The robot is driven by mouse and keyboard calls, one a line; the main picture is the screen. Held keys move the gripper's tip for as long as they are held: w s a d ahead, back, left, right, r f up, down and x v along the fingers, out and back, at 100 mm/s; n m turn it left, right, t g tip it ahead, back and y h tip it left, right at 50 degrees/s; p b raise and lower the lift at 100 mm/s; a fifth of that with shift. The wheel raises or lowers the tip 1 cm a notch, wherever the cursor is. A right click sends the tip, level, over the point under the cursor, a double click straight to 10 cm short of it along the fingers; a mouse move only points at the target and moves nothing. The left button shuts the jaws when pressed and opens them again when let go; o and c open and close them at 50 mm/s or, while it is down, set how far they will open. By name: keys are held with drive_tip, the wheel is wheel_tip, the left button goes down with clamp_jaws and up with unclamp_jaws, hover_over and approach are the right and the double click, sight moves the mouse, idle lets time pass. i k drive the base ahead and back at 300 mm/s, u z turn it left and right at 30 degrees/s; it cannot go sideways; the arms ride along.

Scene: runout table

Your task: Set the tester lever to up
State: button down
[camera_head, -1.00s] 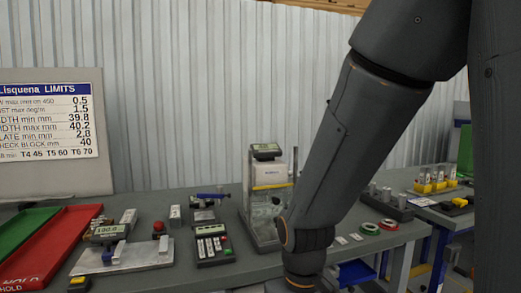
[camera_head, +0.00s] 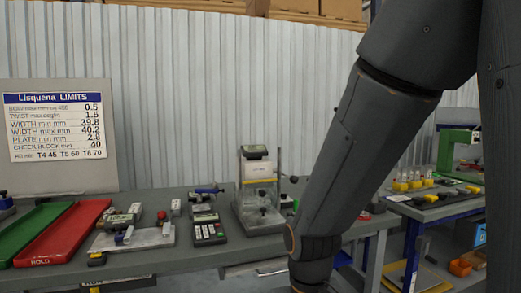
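The tester (camera_head: 258,205) appears to be the upright device at the back of the grey table, with a light body, a yellow stripe, clear lower parts and a small display on top. A short lever with a dark knob (camera_head: 294,179) seems to stick out at its right side, roughly level; its exact angle is too small to tell. My arm passes in front, just right of the tester, and runs down to the bottom edge. My gripper is out of view below.
On the grey table (camera_head: 185,258) are a red tray (camera_head: 72,228), a green tray (camera_head: 30,228), a gauge on a metal plate (camera_head: 140,240) and a keypad device (camera_head: 207,230). A limits board (camera_head: 60,175) stands at left. A second table with yellow parts (camera_head: 420,184) is at right.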

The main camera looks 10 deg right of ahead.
sight(294, 179)
drive_tip(key=z, duration=0.85)
drive_tip(key=i, duration=0.7)
drive_tip(key=u, duration=1)
